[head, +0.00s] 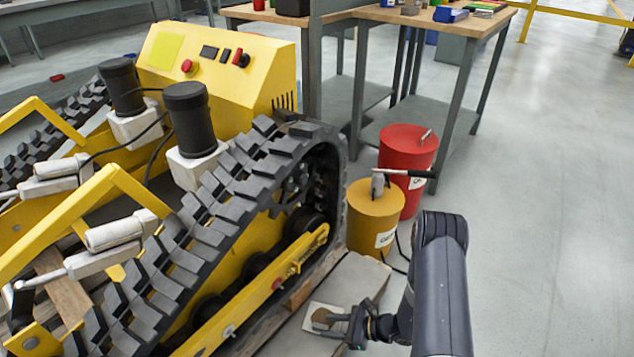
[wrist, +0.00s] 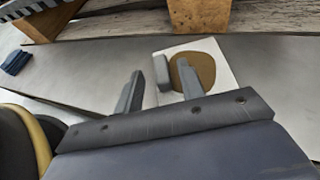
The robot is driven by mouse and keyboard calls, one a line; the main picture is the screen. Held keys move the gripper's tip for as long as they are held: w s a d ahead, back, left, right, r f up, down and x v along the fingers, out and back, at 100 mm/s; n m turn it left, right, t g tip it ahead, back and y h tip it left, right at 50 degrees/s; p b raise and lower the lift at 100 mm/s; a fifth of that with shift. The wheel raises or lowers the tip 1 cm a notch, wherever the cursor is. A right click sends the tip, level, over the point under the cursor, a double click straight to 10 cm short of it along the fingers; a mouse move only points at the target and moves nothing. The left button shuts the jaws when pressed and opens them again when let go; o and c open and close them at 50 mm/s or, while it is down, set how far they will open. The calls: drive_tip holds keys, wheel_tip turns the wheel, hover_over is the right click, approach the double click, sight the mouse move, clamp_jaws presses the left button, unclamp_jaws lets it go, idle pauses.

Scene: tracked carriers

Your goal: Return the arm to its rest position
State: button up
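My arm (head: 440,290) reaches down at the lower right of the head view, beside the yellow tracked carrier (head: 270,75). My gripper (head: 332,325) is low over the floor area by the track. In the wrist view my gripper (wrist: 158,85) has its two grey fingers apart, with nothing seen held between them. A white card with a brown round patch (head: 322,317) lies just past the fingertips. The card also shows in the wrist view (wrist: 228,75), partly hidden behind the right finger.
A yellow drum (head: 375,225) and a red drum (head: 408,150) stand close behind my arm, with a dark-handled tool on top. A workbench (head: 470,25) stands behind them. The black track (head: 200,230) is close on the left. Open floor (head: 555,200) lies to the right.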

sight(321, 326)
drive_tip(key=x, duration=0.3)
drive_tip(key=shift+f+b, duration=0.15)
drive_tip(key=shift+b, duration=0.25)
wheel_tip(321, 326, up, 2)
drive_tip(key=shift+p, duration=0.6)
drive_tip(key=shift+r, duration=0.45)
drive_tip(key=shift+f, duration=0.1)
